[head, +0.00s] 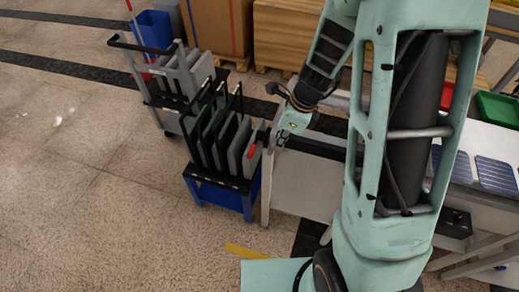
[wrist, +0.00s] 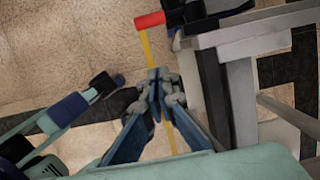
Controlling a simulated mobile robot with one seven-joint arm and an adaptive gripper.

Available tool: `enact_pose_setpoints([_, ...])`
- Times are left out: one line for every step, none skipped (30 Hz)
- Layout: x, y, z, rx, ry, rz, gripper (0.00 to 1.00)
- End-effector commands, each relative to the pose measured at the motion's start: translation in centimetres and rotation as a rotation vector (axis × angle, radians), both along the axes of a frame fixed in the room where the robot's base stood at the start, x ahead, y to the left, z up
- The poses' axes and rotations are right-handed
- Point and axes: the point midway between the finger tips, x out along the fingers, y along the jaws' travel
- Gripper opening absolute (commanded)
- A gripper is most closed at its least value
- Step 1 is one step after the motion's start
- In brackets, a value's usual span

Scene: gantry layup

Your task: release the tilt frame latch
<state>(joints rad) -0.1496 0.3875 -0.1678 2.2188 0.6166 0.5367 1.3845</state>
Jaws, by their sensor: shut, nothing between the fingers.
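The latch appears to be the red grip (wrist: 150,20) at the end of a thin yellow bar (wrist: 147,48) in the wrist view. A small red piece (head: 252,150), perhaps the same grip, shows in the head view by the table's left end. The grey frame (wrist: 208,85) stands right of my gripper in the wrist view. My gripper (wrist: 158,78) is shut and empty; its fingertips overlap the yellow line, below the red grip in the picture. I cannot tell whether they touch it. In the head view my gripper (head: 281,139) is at the table's left end, small and partly unclear.
A blue-based rack (head: 222,196) of upright dark panels stands just left of the table (head: 305,185). A grey cart (head: 168,122) and a blue bin (head: 152,30) are behind it. Wooden crates (head: 285,35) line the back. The floor at left is clear.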

Motion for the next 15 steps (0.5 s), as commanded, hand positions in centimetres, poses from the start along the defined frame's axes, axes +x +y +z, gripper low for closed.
enact_pose_setpoints([0.0,0.0,-0.1,0.0,0.0,0.001,0.0])
enact_pose_setpoints([0.0,0.0,-0.2,0.0,0.0,0.001,0.0])
enact_pose_setpoints([0.0,0.1,-0.5,0.0,0.0,0.002,0.0])
enact_pose_setpoints([0.0,0.2,-0.7,-0.001,0.001,0.002,0.0])
enact_pose_setpoints([0.0,0.2,-1.1,0.0,0.002,0.002,0.0])
enact_pose_setpoints([0.0,0.3,-1.6,0.0,0.004,0.002,0.0])
enact_pose_setpoints([0.1,0.4,-2.1,0.0,0.003,0.001,0.0])
enact_pose_setpoints([0.1,0.5,-2.6,0.0,0.003,0.001,0.0])
enact_pose_setpoints([0.1,0.7,-3.4,0.0,0.005,0.002,0.0])
enact_pose_setpoints([0.2,0.9,-4.0,0.0,0.004,0.002,0.0])
enact_pose_setpoints([0.3,1.0,-4.7,-0.001,0.004,0.001,0.0])
enact_pose_setpoints([0.3,1.2,-5.5,0.001,0.005,0.001,0.0])
enact_pose_setpoints([0.4,1.4,-6.2,0.0,0.004,0.001,0.0])
enact_pose_setpoints([0.5,1.6,-6.8,0.001,0.005,0.002,0.0])
enact_pose_setpoints([0.5,1.7,-7.7,0.0,0.004,0.001,0.0])
